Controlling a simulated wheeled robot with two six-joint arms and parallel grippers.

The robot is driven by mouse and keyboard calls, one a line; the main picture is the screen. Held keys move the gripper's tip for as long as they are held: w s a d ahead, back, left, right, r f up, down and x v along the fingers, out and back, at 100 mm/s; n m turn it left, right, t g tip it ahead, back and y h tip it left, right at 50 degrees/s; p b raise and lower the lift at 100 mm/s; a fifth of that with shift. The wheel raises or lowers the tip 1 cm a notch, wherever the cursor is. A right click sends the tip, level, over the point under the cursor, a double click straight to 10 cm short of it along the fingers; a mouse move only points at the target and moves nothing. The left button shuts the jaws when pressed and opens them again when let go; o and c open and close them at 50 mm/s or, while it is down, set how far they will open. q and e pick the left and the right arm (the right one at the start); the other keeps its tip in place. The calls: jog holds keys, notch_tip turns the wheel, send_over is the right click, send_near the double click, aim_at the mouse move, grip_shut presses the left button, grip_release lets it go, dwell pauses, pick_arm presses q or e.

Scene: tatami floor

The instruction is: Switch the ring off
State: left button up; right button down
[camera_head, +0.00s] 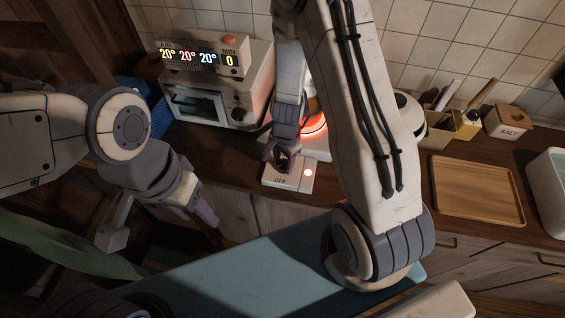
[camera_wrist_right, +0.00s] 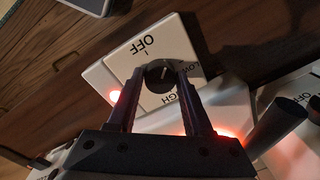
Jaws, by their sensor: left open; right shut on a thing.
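The ring (camera_head: 314,124) glows orange-red on the white cooker behind my right arm. The cooker's control panel (camera_head: 274,181) faces front, marked OFF, with a lit red lamp (camera_head: 308,172). In the right wrist view the dark round knob (camera_wrist_right: 159,77) sits on the panel among the words OFF, LOW and HIGH, the last two partly covered. My right gripper (camera_wrist_right: 156,80) is shut on the knob, a finger on either side; it also shows in the head view (camera_head: 284,160). My left gripper (camera_head: 207,222) is open and empty, left of the panel in front of the counter.
A small oven (camera_head: 213,100) with a lit number display stands left of the cooker. A wooden tray (camera_head: 478,190), a salt box (camera_head: 508,123) and a utensil holder (camera_head: 446,123) are to the right. Dark counter shows between cooker and tray.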

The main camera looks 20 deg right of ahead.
jog(key=n+b, duration=0.2)
jog(key=n, duration=0.2)
jog(key=shift+w+d+f+n, duration=0.1)
jog(key=shift+n, duration=0.2)
jog(key=shift+n+y+b, duration=0.3)
jog(key=shift+n+b, duration=0.9)
jog(key=shift+n, duration=1.1)
jog(key=shift+c, duration=1.6)
grip_release()
notch_tip(320, 180, up, 11)
jog(key=shift+s+d+f+p, duration=0.15)
jog(key=shift+s+d+p, duration=0.05)
jog(key=shift+d+p, duration=0.15)
